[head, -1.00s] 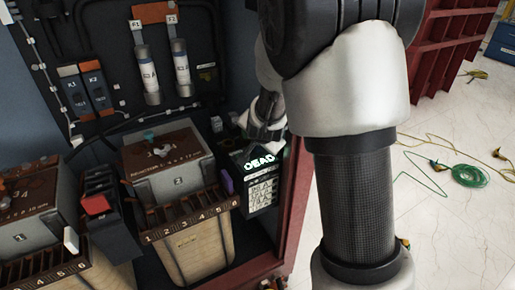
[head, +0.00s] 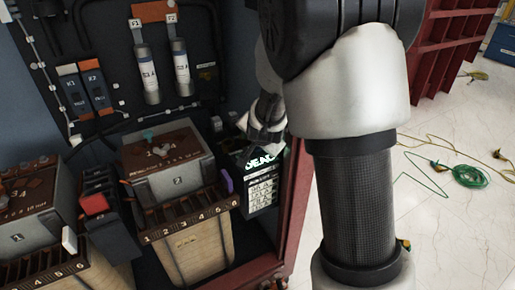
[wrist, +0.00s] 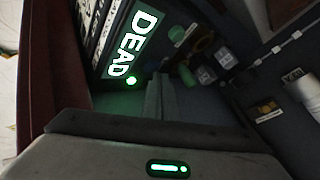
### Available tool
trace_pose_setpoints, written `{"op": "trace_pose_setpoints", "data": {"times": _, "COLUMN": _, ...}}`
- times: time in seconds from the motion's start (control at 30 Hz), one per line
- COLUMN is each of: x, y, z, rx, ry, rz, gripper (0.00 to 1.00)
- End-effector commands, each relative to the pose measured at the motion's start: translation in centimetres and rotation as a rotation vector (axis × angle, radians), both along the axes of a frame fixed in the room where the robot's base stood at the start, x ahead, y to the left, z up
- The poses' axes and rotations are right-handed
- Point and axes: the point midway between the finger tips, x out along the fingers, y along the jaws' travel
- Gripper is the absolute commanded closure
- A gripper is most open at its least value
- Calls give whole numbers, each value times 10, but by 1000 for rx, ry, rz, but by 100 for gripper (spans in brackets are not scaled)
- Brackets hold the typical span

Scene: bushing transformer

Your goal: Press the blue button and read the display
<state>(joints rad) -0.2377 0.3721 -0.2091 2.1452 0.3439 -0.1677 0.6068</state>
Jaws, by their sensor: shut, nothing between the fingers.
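The display (head: 262,162) is the lit top of a dark box inside the red-edged cabinet. It reads "DEAD" in glowing letters, clear in the wrist view (wrist: 129,44). My gripper (head: 250,133) is at the upper edge of the box in the head view. In the wrist view its shut, empty fingers (wrist: 159,88) reach just beside the green light; whether they touch the box I cannot tell. I cannot make out a blue button; my gripper may cover part of the box's top.
Left of the box stand a brown-topped transformer (head: 167,152) and a purple block (head: 226,181). A black switch with a red part (head: 95,204) is farther left. The red cabinet edge (head: 291,205) is close on the right. Green cable (head: 470,175) lies on the floor.

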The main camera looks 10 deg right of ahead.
Motion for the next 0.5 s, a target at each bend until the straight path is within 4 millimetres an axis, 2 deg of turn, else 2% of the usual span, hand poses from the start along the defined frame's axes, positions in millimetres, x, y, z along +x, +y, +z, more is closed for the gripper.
{"op": "trace_pose_setpoints", "data": {"times": 0.5, "x": 0, "y": 0, "z": -6, "rx": 0, "ry": 0, "rz": 0, "gripper": 100}}
